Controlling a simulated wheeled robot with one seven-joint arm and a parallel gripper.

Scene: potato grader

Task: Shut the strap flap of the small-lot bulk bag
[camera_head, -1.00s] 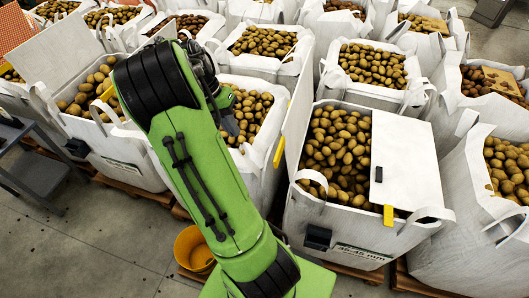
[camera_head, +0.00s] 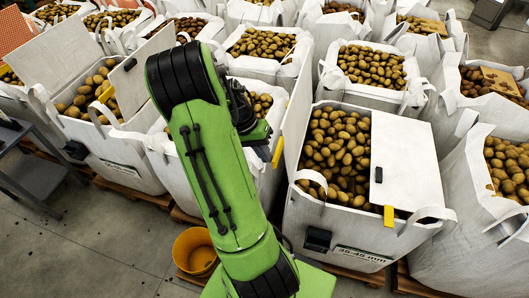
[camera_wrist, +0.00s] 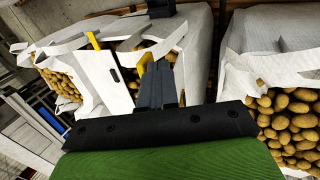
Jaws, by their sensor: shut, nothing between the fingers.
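The front bulk bag (camera_head: 345,228), labelled 35-45 mm, has one white flap (camera_head: 408,150) lying over its right half, with a yellow tab (camera_head: 388,215). Its other flap (camera_head: 294,118) stands up at the left edge, with a yellow tab (camera_head: 278,153). I cannot tell which bag is the small-lot one. My gripper (camera_wrist: 157,88) is shut and empty in the wrist view. A white flap (camera_wrist: 95,78) with a yellow tab (camera_wrist: 93,40) shows to its left there. In the head view my arm hides most of the gripper, left of the standing flap.
The left bag (camera_head: 128,160) also has raised flaps, one at its left (camera_head: 60,52) and one at its right (camera_head: 150,68). More potato bags stand close behind and at the right. A yellow bucket (camera_head: 194,252) sits on the floor. Grey floor is free at front left.

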